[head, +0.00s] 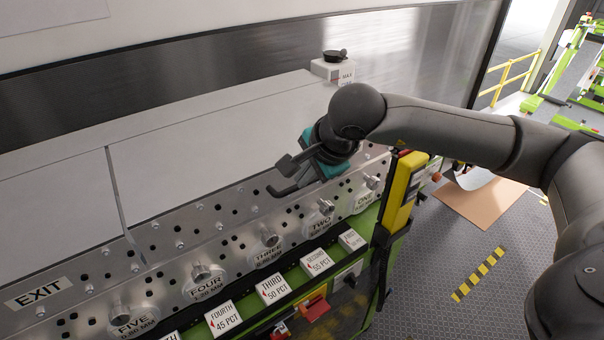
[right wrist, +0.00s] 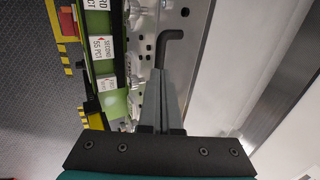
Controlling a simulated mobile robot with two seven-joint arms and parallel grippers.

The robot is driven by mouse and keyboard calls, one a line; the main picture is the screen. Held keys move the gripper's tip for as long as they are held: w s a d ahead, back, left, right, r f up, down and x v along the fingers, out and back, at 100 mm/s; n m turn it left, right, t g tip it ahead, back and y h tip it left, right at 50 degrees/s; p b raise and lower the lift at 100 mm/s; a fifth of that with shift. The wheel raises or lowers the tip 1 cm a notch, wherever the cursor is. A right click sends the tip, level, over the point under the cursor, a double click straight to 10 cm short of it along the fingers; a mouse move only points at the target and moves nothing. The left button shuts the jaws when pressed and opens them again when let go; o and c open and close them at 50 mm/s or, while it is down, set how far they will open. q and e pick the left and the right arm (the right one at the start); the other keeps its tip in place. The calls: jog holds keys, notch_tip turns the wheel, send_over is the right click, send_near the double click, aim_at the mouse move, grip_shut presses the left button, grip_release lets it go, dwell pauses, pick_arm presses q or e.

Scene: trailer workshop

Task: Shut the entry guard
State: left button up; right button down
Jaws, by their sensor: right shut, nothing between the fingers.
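Two grey guard panels lie along the top of the machine in the head view. The longer right one (head: 215,140), away from the EXIT label, appears to be the entry guard. It looks sloped, and I cannot tell how far open it stands. My right gripper (head: 287,166) is over its front edge at the right end. In the right wrist view its fingers (right wrist: 161,78) are shut and empty. A dark bent bar, like a handle (right wrist: 168,44), sits just beyond the fingertips; contact is unclear. It also shows in the head view (head: 284,191). My left gripper is not in view.
A metal front plate (head: 200,222) with knobs and numbered labels runs below the panels. A white box with a black knob (head: 333,68) stands at the back right.

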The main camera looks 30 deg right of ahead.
jog(key=shift+w+f, duration=0.35)
jog(key=shift+f, duration=0.25)
